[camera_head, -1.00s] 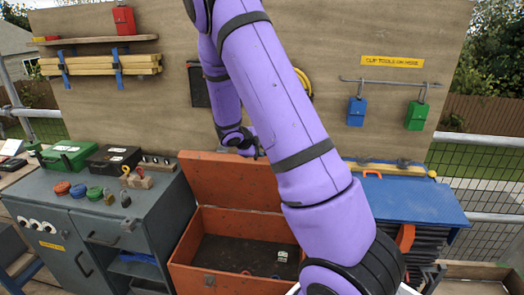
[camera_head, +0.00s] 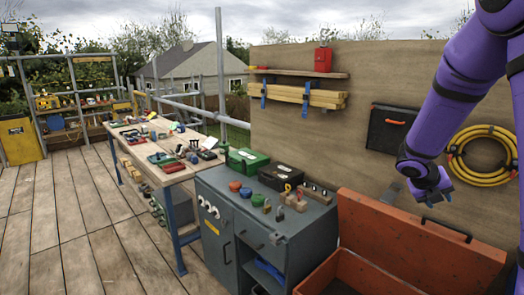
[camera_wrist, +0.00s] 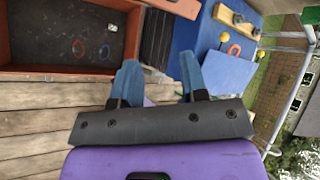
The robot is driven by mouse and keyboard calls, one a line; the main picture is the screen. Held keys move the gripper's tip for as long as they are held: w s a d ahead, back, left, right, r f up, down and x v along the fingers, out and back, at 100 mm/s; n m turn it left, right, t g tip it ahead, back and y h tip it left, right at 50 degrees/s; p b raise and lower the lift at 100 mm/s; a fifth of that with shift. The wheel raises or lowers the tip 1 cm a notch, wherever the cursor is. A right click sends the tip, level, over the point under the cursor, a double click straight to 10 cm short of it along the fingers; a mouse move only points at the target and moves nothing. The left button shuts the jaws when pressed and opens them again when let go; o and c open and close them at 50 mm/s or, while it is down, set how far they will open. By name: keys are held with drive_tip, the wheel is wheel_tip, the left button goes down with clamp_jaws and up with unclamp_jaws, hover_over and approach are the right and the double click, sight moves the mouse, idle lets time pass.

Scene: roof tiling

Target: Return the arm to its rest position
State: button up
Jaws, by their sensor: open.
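My purple arm reaches in from the right edge of the head view, raised in front of the plywood back wall. My gripper (camera_head: 432,192) hangs near the raised lid of the orange chest, and is small there. In the wrist view my gripper (camera_wrist: 160,82) shows two blue fingers spread well apart with nothing between them. Wooden deck boards lie below and behind the fingers. The open orange chest (camera_wrist: 60,71) is at the upper left of the wrist view, and its lid (camera_head: 410,240) stands up in the head view.
A grey cabinet (camera_head: 225,195) with cases and small coloured items stands left of the chest. A long workbench (camera_head: 165,175) holds many tools. A yellow hose coil (camera_head: 455,165) hangs on the plywood wall (camera_head: 375,85). A blue board (camera_wrist: 225,75) lies right of the fingers. The deck at left (camera_head: 60,215) is clear.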

drive_tip(key=s+a+r+m+t+y, duration=0.1)
drive_tip(key=s+a+r+m, duration=0.4)
drive_tip(key=m, duration=0.5)
drive_tip(key=s+a+r+m+t+y, duration=0.1)
drive_tip(key=s+a+r+m+y, duration=0.3)
drive_tip(key=s+a+m, duration=0.6)
drive_tip(key=s+a+r+m+t+y, duration=0.1)
drive_tip(key=s+a+r+m+y, duration=0.2)
drive_tip(key=s+a+r+m, duration=0.4)
drive_tip(key=s+m, duration=0.4)
drive_tip(key=shift+a+r+m+t, duration=0.35)
drive_tip(key=shift+a+m+t, duration=0.05)
